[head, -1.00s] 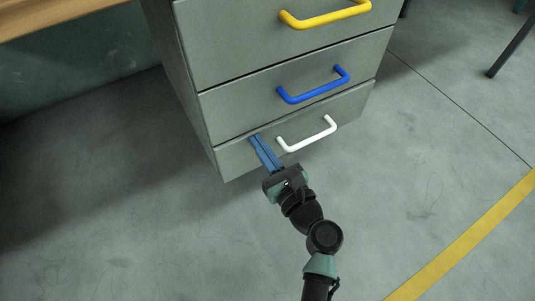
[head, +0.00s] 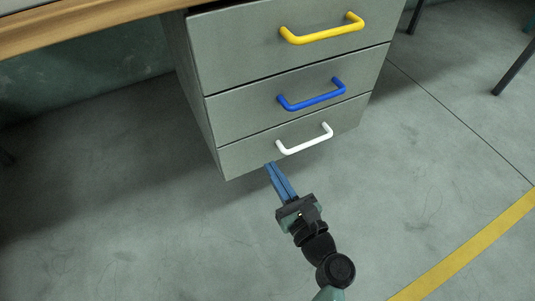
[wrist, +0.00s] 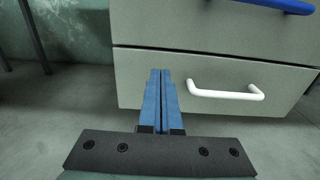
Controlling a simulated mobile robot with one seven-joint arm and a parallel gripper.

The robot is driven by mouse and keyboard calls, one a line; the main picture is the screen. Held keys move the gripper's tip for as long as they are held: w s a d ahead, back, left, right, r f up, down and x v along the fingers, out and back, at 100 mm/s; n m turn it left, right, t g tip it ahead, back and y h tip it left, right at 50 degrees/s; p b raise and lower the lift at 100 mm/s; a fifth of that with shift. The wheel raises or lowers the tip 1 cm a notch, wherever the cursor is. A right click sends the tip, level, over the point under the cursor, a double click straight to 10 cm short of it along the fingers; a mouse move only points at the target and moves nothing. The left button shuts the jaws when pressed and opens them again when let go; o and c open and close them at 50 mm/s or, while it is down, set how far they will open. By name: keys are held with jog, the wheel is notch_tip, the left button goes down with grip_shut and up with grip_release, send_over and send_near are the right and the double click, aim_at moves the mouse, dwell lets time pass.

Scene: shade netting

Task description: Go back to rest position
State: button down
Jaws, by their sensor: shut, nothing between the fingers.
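My gripper (head: 270,165) has blue fingers and is shut, with nothing between them. In the head view it is in front of the bottom drawer (head: 240,158), below and left of the white handle (head: 305,140). In the wrist view the shut fingers (wrist: 160,74) point at the bottom drawer's front, left of the white handle (wrist: 225,92). Whether the fingertips touch the drawer front cannot be told. The bottom drawer looks flush with the cabinet.
Above are a drawer with a blue handle (head: 311,96) and one with a yellow handle (head: 322,29). A wooden tabletop (head: 80,28) is at upper left. The grey floor (head: 120,220) is clear, with a yellow stripe (head: 465,245) at right.

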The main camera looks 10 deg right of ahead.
jog(key=p+v, duration=0.2)
jog(key=v, duration=0.4)
jog(key=w+a+r+n+t+p, duration=0.15)
jog(key=w+r+n, duration=0.25)
jog(key=r+n, duration=0.6)
jog(key=w+a+r+n+h+p, duration=0.1)
jog(key=w+a+r+n+p, duration=0.3)
jog(key=r, duration=1.1)
jog(key=w+r+n+t+b, duration=0.1)
jog(key=w+r+n, duration=0.2)
jog(key=r+n, duration=0.75)
jog(key=s+a+r+n+t+h+p, duration=0.1)
jog(key=s+r+n+t+h+p, duration=0.3)
jog(key=r, duration=0.7)
jog(key=s+a+r+n+t+y, duration=0.1)
jog(key=s+r, duration=0.5)
jog(key=r, duration=0.6)
jog(key=s+r+n+t+h+p, duration=0.25)
jog(key=s+r, duration=0.25)
jog(key=r, duration=0.6)
notch_tip(320, 180, up, 34)
jog(key=p, duration=3.4)
jog(key=shift+w+r, duration=0.15)
jog(key=shift+w, duration=0.2)
jog(key=shift+a, duration=0.15)
